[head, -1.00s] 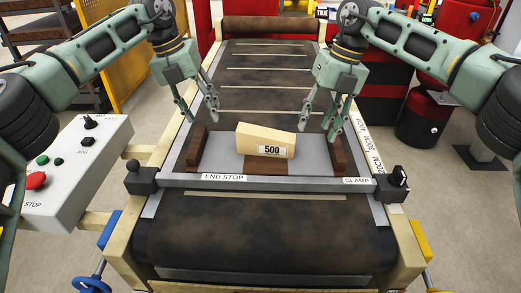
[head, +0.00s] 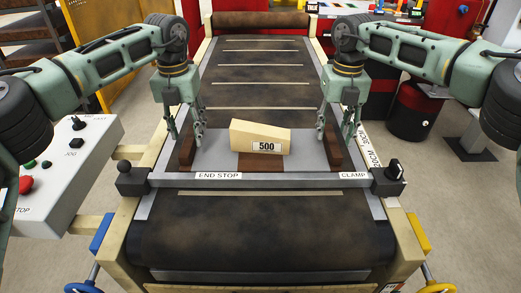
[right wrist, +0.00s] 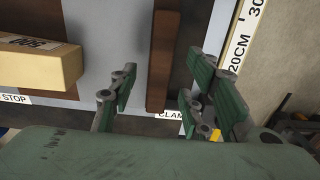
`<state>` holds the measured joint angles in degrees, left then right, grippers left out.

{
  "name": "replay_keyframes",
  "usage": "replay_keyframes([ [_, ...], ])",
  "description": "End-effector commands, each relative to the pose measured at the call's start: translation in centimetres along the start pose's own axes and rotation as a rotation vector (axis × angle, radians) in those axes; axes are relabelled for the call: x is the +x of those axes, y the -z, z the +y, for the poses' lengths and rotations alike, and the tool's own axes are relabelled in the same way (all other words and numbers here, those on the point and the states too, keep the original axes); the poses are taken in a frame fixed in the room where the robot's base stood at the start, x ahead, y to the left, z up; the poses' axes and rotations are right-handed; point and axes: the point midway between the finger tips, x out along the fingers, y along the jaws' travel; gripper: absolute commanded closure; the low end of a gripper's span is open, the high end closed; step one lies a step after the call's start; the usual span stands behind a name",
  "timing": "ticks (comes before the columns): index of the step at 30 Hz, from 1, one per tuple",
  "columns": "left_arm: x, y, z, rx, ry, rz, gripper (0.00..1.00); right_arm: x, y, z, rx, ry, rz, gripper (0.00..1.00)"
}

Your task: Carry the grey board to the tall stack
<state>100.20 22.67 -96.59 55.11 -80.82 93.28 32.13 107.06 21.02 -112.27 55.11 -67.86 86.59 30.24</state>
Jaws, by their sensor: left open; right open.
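The grey board (head: 218,160) lies on the belt behind the end stop bar. It has a brown handle bar at each side, a left one (head: 187,153) and a right one (head: 333,151). A cream block marked 500 (head: 259,137) sits tilted on a brown patch on the board. My left gripper (head: 198,133) is open at the left bar, partly in front of it. My right gripper (head: 335,128) is open over the right bar. In the right wrist view its fingers (right wrist: 165,95) stand on either side of the bar (right wrist: 163,55), apart from it. I cannot make out the tall stack.
The end stop bar (head: 260,180) crosses just in front of the board, with a black knob at each end (head: 389,180). A control box (head: 70,160) stands at left. Dark shelves (head: 28,50) stand behind left. The belt beyond is clear.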

Motion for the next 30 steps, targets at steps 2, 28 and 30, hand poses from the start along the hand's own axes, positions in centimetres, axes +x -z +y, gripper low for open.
replay_keyframes([
  [2, 1.1, 0.0, 0.0, 0.000, 0.000, 0.002, 0.56, 1.1, 0.0, 0.0, 0.001, 0.001, 0.001, 0.56],
  [28, 2.6, 0.0, 0.0, -0.001, 0.001, 0.000, 0.89, 2.6, 0.0, 0.0, 0.001, 0.000, -0.001, 0.89],
  [30, 2.6, 0.0, 0.0, -0.001, 0.001, 0.000, 0.95, 2.6, 0.0, 0.0, 0.001, 0.000, -0.001, 0.95],
])
